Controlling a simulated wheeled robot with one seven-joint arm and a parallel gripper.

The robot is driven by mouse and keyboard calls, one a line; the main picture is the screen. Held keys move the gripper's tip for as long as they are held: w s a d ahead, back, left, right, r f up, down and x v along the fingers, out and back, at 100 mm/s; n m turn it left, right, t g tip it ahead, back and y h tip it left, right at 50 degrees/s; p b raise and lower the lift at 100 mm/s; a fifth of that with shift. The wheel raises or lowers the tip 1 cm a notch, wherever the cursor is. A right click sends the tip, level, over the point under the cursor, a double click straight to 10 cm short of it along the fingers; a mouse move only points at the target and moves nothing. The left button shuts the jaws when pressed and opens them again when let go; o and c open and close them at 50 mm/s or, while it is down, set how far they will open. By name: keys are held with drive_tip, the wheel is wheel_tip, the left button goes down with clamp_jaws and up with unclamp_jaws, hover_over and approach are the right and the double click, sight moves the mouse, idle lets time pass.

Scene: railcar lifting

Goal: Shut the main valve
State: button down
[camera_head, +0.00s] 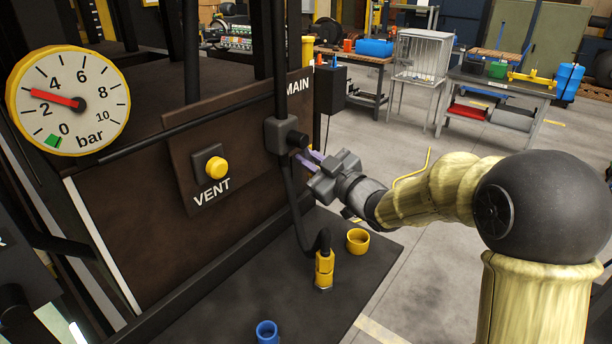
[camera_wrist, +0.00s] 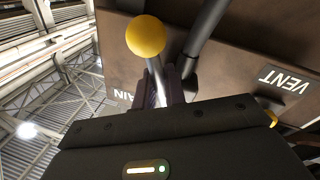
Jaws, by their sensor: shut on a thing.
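The main valve (camera_head: 284,134) is a dark block on a pipe, just below the MAIN label (camera_head: 299,87) on a brown panel. Its lever with a yellow ball knob (camera_wrist: 146,36) shows in the wrist view; the lever is hard to make out in the head view. My gripper (camera_head: 309,160) is at the valve's right side, and its fingers (camera_wrist: 163,88) are shut on the lever's stem below the knob. The exact contact is partly hidden by the fingers and the gripper body.
A round gauge (camera_head: 68,101) reads about 3 bar. A yellow VENT button (camera_head: 217,168) sits left of the valve. A hose runs down to a yellow coupling (camera_head: 324,270), near a yellow ring (camera_head: 358,241) and a blue cup (camera_head: 267,332).

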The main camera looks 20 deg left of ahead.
drive_tip(key=shift+w+d+r+n+b, duration=0.1)
drive_tip(key=shift+w+d+n+b, duration=0.1)
drive_tip(key=shift+n+b, duration=0.4)
drive_tip(key=c, duration=1.6)
unclamp_jaws()
drive_tip(key=shift+o, duration=0.2)
